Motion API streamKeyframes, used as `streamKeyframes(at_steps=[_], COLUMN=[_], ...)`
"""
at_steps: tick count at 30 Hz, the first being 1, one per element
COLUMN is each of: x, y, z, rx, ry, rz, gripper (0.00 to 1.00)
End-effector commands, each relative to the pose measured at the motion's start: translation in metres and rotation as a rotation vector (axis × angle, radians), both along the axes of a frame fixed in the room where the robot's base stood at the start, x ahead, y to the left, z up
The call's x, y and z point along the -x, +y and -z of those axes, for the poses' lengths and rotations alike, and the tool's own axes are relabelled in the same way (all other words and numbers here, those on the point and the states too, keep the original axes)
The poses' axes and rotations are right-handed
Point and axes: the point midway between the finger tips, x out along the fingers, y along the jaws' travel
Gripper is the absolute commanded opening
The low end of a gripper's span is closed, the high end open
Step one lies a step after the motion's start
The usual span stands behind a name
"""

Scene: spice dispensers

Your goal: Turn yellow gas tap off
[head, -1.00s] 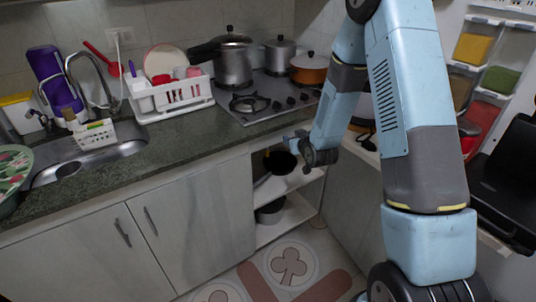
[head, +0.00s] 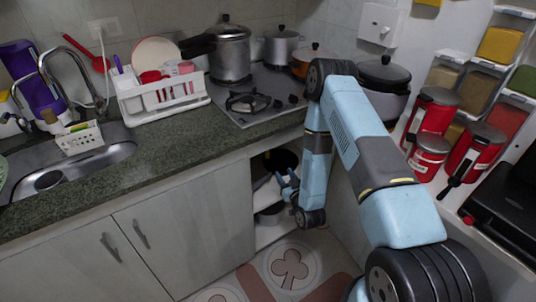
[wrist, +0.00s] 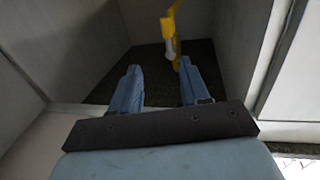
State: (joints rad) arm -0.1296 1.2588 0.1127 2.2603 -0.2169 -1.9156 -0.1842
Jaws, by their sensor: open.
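The yellow gas tap (wrist: 167,27) stands upright inside a narrow cabinet space in the wrist view. A pale grey-white piece, perhaps its handle, shows on it just below the yellow top. My gripper (wrist: 159,68) is open and empty, with its two blue fingers pointing into the space towards the tap. The tap appears beyond the fingertips, nearer the right finger, and not between them. In the head view my gripper (head: 284,180) is low in front of the open shelves under the counter. The tap cannot be seen in the head view.
Grey side panels flank the dark cabinet floor in the wrist view. In the head view a stove (head: 258,98) with pots stands on the counter (head: 165,160) above my gripper. Pans sit on the open shelves (head: 283,232). Red canisters (head: 430,155) stand at the right.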

Motion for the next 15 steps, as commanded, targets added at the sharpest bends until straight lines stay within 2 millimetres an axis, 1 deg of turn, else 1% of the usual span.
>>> streamKeyframes(at_steps=[2,5,15], x=[-0.002,-0.011,-0.064], y=[0.009,0.019,0.049], z=[0.0,0.0,-0.001], rx=[-0.002,-0.002,-0.001], ry=[-0.002,-0.006,-0.004], rz=[-0.012,-0.021,-0.032], gripper=[0.45,0.45,0.45])
